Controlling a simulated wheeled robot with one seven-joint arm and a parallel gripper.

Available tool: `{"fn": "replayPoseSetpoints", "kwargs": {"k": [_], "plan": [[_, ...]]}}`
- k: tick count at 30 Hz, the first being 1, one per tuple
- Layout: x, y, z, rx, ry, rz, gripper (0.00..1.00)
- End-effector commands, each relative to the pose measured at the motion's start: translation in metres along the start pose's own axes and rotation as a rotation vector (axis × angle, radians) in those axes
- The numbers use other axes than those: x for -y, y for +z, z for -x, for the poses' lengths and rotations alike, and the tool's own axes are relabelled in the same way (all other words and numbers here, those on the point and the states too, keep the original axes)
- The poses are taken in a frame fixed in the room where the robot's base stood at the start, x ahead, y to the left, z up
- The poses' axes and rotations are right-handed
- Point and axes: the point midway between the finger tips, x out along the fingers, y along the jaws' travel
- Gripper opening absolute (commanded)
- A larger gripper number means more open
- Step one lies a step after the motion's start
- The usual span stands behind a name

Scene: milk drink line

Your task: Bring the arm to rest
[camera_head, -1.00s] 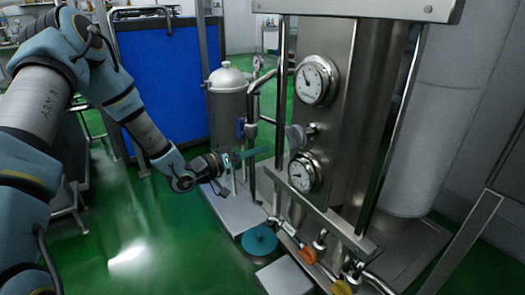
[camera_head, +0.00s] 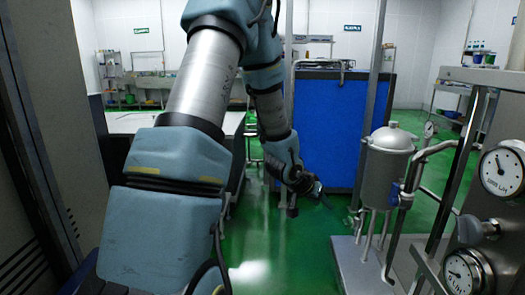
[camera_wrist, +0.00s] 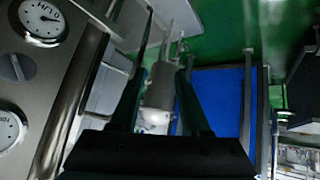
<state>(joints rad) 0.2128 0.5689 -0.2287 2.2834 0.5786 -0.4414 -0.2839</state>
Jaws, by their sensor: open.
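My arm reaches forward across the head view, with blue-grey joint covers and metal links. My gripper (camera_head: 320,194) is small and dark at its far end, in front of the blue panel and left of the steel vessel. In the wrist view its two dark fingers (camera_wrist: 161,75) stand apart with a gap between them. Nothing is held between them. The steel vessel (camera_wrist: 160,95) shows beyond the gap.
A domed steel vessel (camera_head: 387,165) stands on a low platform at right. Steel equipment with gauges (camera_head: 503,170) is at the right edge. A large blue panel (camera_head: 340,128) stands behind my gripper. Dark cabinet (camera_head: 35,150) at left. Green floor (camera_head: 285,245) is open below my gripper.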

Motion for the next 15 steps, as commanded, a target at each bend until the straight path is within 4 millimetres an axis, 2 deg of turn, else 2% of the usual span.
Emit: {"fn": "replayPoseSetpoints", "kwargs": {"k": [1,3,5,6,10,12,15], "plan": [[0.024,0.004,0.03,0.05,-0.088,0.026,0.46],[0.052,0.021,0.07,0.137,-0.197,0.078,0.46],[0.07,0.038,0.106,0.214,-0.277,0.139,0.46],[0.079,0.05,0.131,0.263,-0.32,0.183,0.46],[0.084,0.089,0.201,0.403,-0.401,0.338,0.46],[0.078,0.106,0.228,0.458,-0.413,0.411,0.46],[0.067,0.123,0.253,0.511,-0.411,0.488,0.46]]}}
